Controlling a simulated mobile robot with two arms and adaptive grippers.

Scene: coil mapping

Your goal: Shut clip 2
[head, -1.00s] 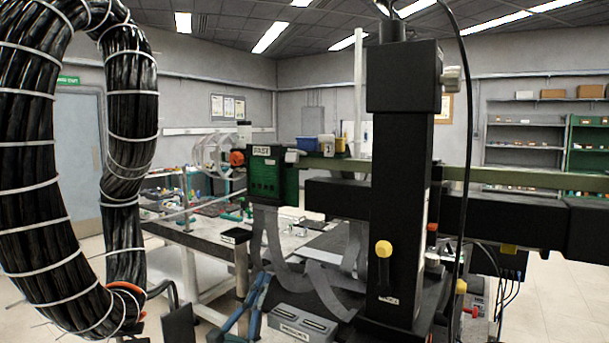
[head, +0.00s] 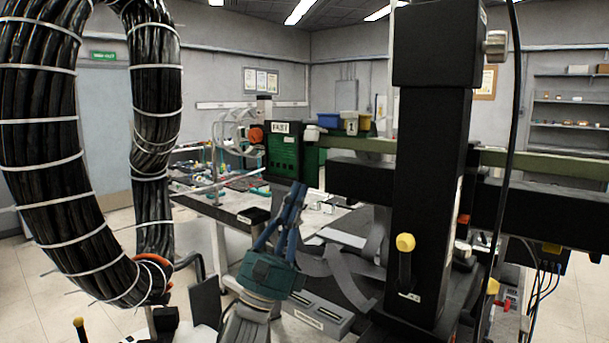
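My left gripper (head: 297,188) has a teal body with blue fingers and reaches up from the bottom centre of the head view. Its fingers converge and their tips look together, just below the front of a green and black box (head: 285,150) on a green rail (head: 370,145). Whether the tips touch the box I cannot tell. A small white part (head: 310,133) sits on the rail beside the box. No clip marked 2 can be made out. My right gripper is not in view.
A thick black cable bundle (head: 45,160) with white ties loops at the left. A black column (head: 432,190) with a yellow knob (head: 405,242) stands right of centre. A grey labelled block (head: 318,312) lies below.

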